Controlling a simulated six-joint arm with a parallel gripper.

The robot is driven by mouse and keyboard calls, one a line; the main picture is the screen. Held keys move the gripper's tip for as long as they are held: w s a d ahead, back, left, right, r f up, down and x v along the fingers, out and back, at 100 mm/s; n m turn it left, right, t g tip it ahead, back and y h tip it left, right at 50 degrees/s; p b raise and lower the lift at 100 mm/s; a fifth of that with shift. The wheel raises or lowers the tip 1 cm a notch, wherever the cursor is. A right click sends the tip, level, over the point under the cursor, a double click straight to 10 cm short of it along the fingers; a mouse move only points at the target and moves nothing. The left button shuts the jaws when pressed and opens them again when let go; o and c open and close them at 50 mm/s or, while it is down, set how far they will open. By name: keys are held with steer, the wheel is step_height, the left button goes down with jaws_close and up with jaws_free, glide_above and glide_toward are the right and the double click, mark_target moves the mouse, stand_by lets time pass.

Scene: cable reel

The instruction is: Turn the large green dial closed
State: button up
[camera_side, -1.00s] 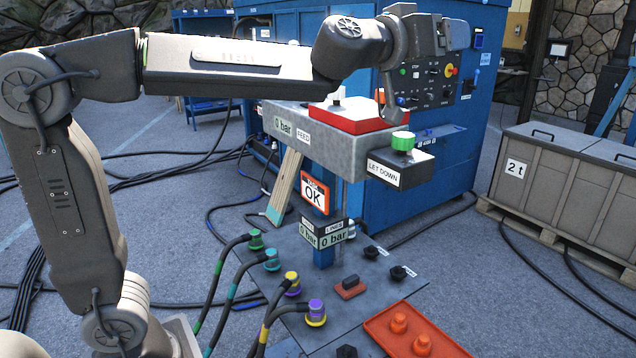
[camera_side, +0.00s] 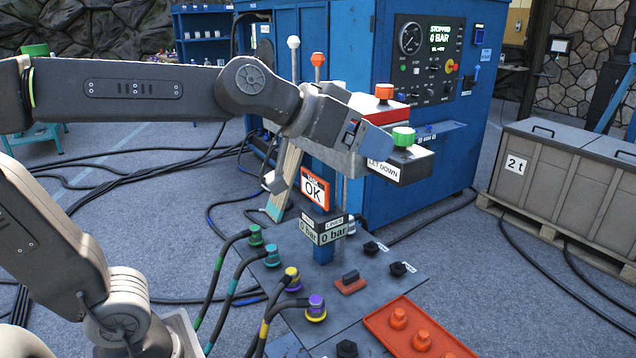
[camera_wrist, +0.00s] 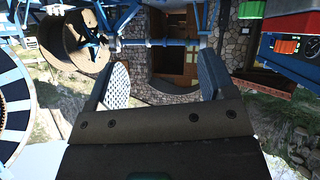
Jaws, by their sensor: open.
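The green dial (camera_side: 403,137) is a round knob on top of the black-fronted LET DOWN box (camera_side: 412,165) in the side view. My gripper (camera_side: 378,138) is lowered, lying nearly level just left of the dial and pointing right towards it. From this angle I cannot tell whether its tips touch the dial. In the wrist view my gripper (camera_wrist: 163,78) shows two textured pads well apart, with nothing between them. Green patches show at the upper right there, but I cannot tell whether either is the dial.
An orange knob (camera_side: 385,91) stands on the red-edged box just behind. A white-topped lever (camera_side: 293,43) and an orange-topped lever (camera_side: 318,60) rise behind my wrist. The blue cabinet (camera_side: 430,120) has a display reading STOPPED 0 BAR. Hoses plug into the plate (camera_side: 330,270) below.

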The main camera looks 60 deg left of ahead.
steer(key=s+a+f+g+y, duration=0.1)
steer(key=s+f+g, duration=0.1)
steer(key=s+f, duration=0.4)
steer(key=shift+a, duration=0.4)
steer(key=shift+w, duration=0.15)
steer(key=w+d+r+t+h, duration=0.1)
steer(key=w+r+t, duration=0.1)
steer(key=w+r, duration=0.3)
steer(key=n+t+y, duration=0.1)
steer(key=n+y, duration=0.3)
steer(key=y, duration=0.3)
glide_toward(400, 132)
steer(key=x, duration=1.2)
